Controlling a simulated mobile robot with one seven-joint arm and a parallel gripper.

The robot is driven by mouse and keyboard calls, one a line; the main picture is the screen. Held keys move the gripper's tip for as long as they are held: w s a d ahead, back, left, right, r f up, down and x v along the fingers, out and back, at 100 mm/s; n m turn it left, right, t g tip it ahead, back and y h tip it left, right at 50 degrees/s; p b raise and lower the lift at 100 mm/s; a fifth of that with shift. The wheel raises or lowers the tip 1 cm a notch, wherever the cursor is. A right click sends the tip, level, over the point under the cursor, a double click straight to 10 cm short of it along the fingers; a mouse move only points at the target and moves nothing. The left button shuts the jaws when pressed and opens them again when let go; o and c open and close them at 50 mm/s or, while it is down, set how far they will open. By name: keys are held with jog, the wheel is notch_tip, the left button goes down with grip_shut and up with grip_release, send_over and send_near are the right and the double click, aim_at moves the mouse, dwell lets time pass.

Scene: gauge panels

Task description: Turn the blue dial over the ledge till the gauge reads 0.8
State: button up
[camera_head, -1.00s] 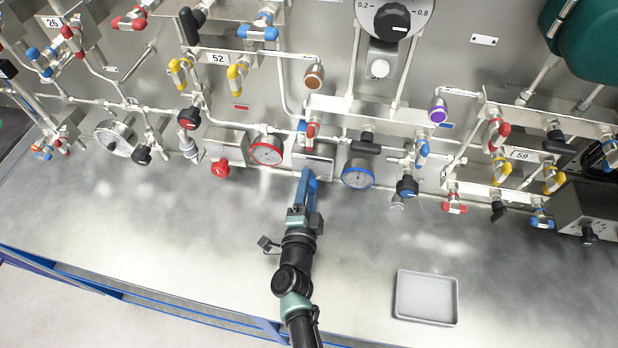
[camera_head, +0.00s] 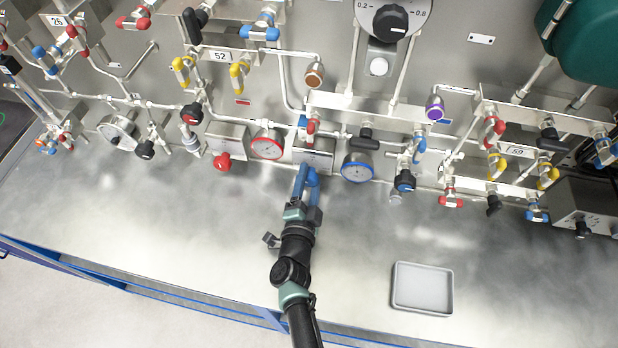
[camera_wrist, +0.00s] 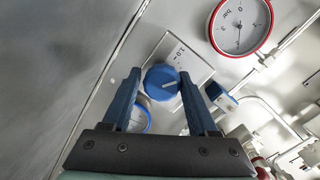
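In the head view, my gripper (camera_head: 307,170) is at the plate (camera_head: 318,146), and the dial is hidden. A blue-rimmed gauge (camera_head: 357,167) stands right of my gripper. In the wrist view this gauge (camera_wrist: 140,117) is partly covered by a finger. Its reading is too small to tell.
A red-rimmed gauge (camera_head: 267,145) and a red knob (camera_head: 222,161) are left of my gripper. A grey tray (camera_head: 422,289) lies on the otherwise clear metal ledge (camera_head: 180,225).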

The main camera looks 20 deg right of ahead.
jog(key=shift+o, duration=1.3)
jog(key=v, duration=1.3)
jog(key=shift+p, duration=0.35)
